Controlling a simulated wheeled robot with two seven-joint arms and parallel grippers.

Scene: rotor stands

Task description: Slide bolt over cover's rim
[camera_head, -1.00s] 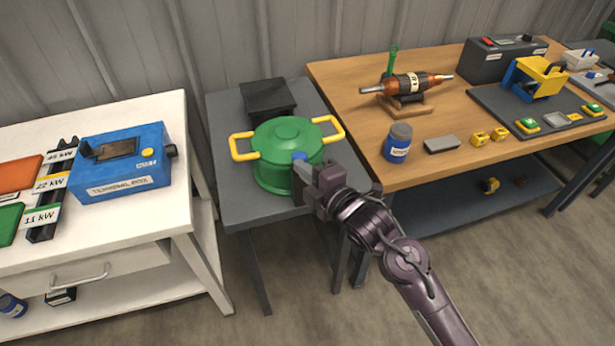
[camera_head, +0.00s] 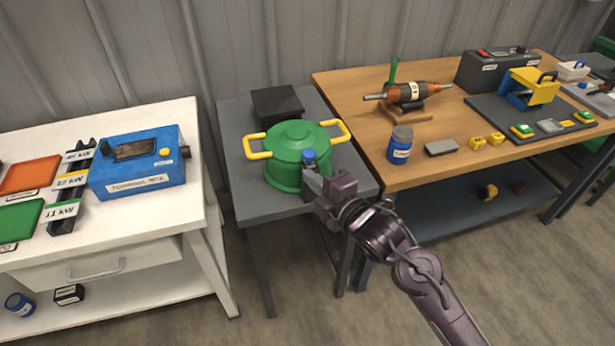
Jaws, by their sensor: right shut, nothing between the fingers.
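A green round housing with a green cover (camera_head: 297,135) and two yellow handles stands on a small grey table. A blue-headed bolt (camera_head: 309,155) shows at the near side of the cover's rim, and its lower part is hidden. I cannot tell whether it is over the rim or just outside it. My right gripper (camera_head: 309,177) is shut with nothing held. Its fingertips are just below the bolt head, close against the housing's near wall. I cannot tell whether they touch the bolt. My left gripper is out of view.
A black block (camera_head: 277,104) stands behind the housing on the grey table (camera_head: 240,190). A blue jar (camera_head: 400,146) and a rotor on a stand (camera_head: 408,97) are on the wooden bench at right.

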